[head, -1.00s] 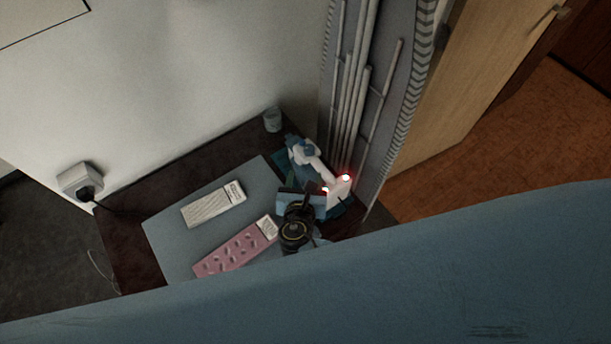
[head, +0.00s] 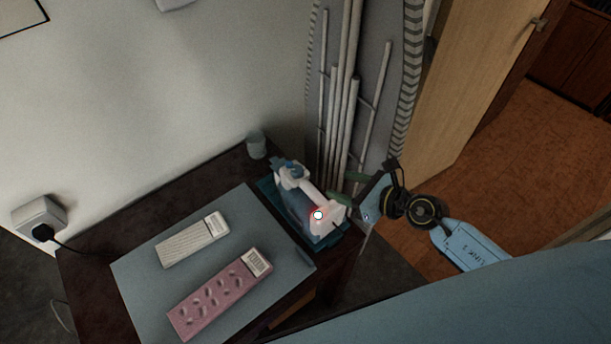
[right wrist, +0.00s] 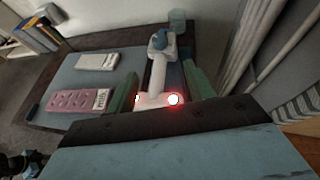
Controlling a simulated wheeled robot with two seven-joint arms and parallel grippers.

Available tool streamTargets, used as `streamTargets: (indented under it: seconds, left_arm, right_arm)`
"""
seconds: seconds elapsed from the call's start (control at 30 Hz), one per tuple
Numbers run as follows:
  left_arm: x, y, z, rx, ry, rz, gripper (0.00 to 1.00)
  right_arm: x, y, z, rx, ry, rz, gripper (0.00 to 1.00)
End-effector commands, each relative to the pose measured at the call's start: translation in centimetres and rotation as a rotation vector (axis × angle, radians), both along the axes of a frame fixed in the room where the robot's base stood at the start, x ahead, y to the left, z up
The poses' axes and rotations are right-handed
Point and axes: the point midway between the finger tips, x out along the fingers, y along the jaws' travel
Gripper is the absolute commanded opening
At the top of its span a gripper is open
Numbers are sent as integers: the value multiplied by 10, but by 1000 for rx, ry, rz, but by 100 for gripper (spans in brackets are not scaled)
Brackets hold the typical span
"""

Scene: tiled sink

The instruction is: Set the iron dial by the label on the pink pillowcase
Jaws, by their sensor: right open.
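The pink pillowcase (head: 218,297) lies folded on the grey mat, with a white label (head: 257,262) at its upper right end. The label's print is too small to read. The white and blue iron (head: 297,186) sits on a teal stand (head: 329,240) to the right of the mat. A red-ringed white light glows at its near end; I cannot make out the dial setting. My right gripper (head: 353,193) is open and empty, just right of the iron. In the right wrist view the iron (right wrist: 158,75) shows between the green fingers. My left gripper is not in view.
A white striped folded cloth (head: 192,239) lies on the grey mat (head: 140,270), beside the pink one. A small cup (head: 256,146) stands at the table's back corner. Pale pipes (head: 345,110) rise close behind the iron. A wall socket (head: 38,215) holds a plug at left.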

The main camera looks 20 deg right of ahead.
Motion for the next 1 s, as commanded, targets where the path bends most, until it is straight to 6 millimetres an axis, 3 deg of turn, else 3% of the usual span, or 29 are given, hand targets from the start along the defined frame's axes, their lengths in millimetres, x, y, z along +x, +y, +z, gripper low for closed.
streamTargets:
  seconds: [0.6,1.0]
  left_arm:
    - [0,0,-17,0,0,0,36]
    - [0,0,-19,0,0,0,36]
  right_arm:
    - [89,56,-44,4,-2,-2,53]
    - [100,64,-48,2,-2,-1,53]
